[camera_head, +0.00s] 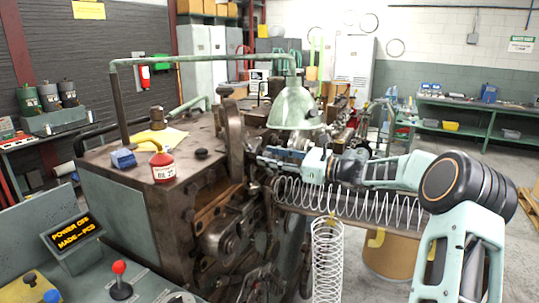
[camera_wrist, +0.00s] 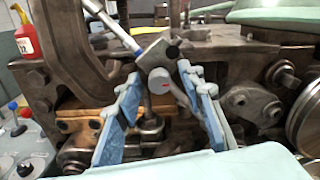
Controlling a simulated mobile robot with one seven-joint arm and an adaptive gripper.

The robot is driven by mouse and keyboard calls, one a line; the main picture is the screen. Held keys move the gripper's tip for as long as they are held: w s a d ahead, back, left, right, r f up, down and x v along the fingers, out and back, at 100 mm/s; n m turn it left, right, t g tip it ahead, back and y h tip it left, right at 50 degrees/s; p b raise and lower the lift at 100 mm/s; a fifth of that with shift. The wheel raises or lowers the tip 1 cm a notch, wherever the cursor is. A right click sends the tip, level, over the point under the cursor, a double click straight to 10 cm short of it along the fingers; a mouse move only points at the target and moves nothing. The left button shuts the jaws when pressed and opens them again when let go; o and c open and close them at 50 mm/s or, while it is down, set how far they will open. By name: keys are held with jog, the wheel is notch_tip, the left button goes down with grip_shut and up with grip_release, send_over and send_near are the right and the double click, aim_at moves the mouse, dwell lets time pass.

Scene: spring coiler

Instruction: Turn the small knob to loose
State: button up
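A small grey round knob (camera_wrist: 158,78) with a short red mark shows in the wrist view, near a grey block with a metal rod on the machine. My gripper (camera_wrist: 160,76) has its two blue fingers apart, one on each side of the knob. A gap shows at the left finger; the right finger is close, and I cannot tell if it touches. In the head view my gripper (camera_head: 268,158) is at the machine's front, below the green lamp shade, and the knob cannot be made out there.
A long coiled spring (camera_head: 350,205) runs below my arm. A panel with a red-topped lever (camera_head: 120,280) and a lit display (camera_head: 73,232) stands at front left.

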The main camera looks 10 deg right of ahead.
jog(key=shift+w+a, duration=0.15)
jog(key=shift+a, duration=0.1)
grip_shut()
